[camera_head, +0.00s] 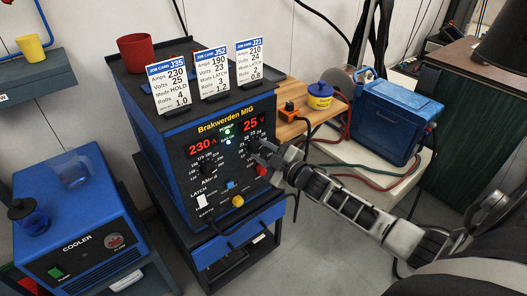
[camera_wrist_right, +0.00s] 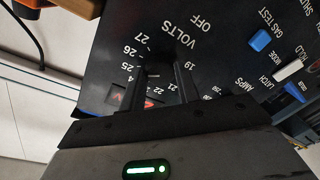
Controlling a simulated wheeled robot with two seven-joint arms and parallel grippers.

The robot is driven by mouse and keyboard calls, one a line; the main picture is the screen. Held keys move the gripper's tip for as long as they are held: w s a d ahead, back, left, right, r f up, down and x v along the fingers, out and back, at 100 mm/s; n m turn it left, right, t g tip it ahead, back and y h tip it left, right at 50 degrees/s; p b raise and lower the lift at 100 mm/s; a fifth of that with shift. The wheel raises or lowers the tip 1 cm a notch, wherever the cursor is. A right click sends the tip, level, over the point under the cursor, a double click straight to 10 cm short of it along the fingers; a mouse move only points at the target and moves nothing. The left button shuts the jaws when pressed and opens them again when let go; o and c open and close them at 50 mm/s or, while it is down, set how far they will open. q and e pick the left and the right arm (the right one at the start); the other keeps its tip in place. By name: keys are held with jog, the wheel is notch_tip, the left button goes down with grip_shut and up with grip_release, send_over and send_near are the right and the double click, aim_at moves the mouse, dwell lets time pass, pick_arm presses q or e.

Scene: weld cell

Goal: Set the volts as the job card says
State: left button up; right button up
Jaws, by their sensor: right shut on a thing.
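The Brakwerden MIG welder (camera_head: 165,135) shows red displays reading 230 A (camera_head: 203,146) and 25 V (camera_head: 253,124). My right gripper (camera_head: 264,153) is shut on the volts knob, on the right of the front panel below the 25 V display. The gripper mostly hides the knob. In the wrist view the gripper (camera_wrist_right: 165,78) straddles the knob spot within the volts scale (camera_wrist_right: 140,45), under the VOLTS label. Job cards J35 (camera_head: 169,88), J52 (camera_head: 213,74) and J21 (camera_head: 249,63) stand on top, giving volts 25, 23 and 24. My left gripper is not in view.
The amps knob (camera_head: 207,168), a white switch (camera_head: 201,201) and a yellow knob (camera_head: 237,201) share the panel. A red cup (camera_head: 139,52) stands on top. The blue cooler (camera_head: 80,220) is at left. A blue case (camera_head: 398,117) and cables lie at right.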

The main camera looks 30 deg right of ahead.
jog(key=o, duration=1)
jog(key=s+d, duration=0.1)
jog(key=s, duration=0.9)
jog(key=s+d+p, duration=0.1)
jog(key=s, duration=0.4)
jog(key=shift+s+d+r, duration=0.35)
jog(key=shift+r, duration=0.05)
jog(key=s+a+f+m+g, duration=0.1)
jog(key=s+a+m+g, duration=0.1)
jog(key=a, duration=0.6)
jog(key=s+a+f+m+g, duration=0.2)
jog(key=s+a+m, duration=0.2)
jog(key=a, duration=0.4)
jog(key=s+a+f+m+g, duration=0.2)
jog(key=s+a, duration=0.2)
jog(key=a, duration=0.4)
jog(key=shift+f+m+g, duration=0.2)
jog(key=shift+m+g, duration=0.1)
jog(key=shift+m, duration=0.1)
